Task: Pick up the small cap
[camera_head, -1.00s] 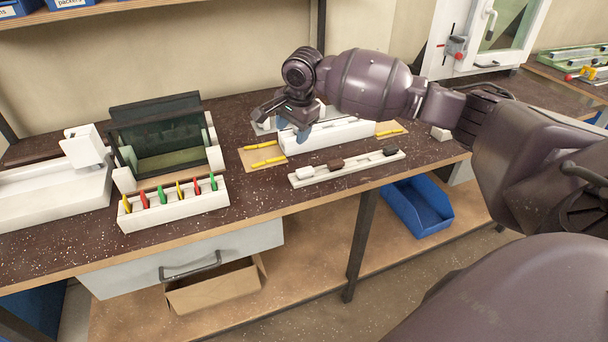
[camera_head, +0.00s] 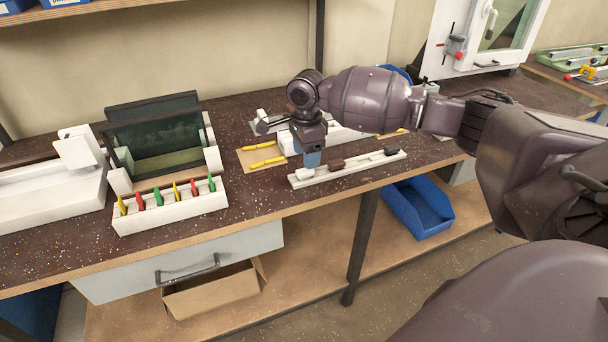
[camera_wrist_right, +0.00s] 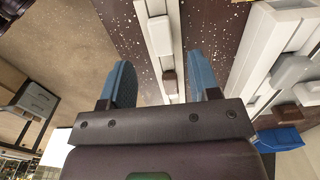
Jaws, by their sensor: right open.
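A narrow white rail (camera_head: 363,168) lies near the bench's front edge. I cannot tell which one is the small cap. My right gripper (camera_head: 312,160) points down over the rail's left part, between the white and brown caps in the picture. My left gripper is not in view.
Behind the rail stands a longer white profile block (camera_head: 350,137), close to my right gripper. Yellow pieces (camera_head: 262,154) lie on a tan mat to the left. A white rack (camera_head: 170,207) with coloured clips stands farther left. A blue bin (camera_head: 418,208) sits below the bench.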

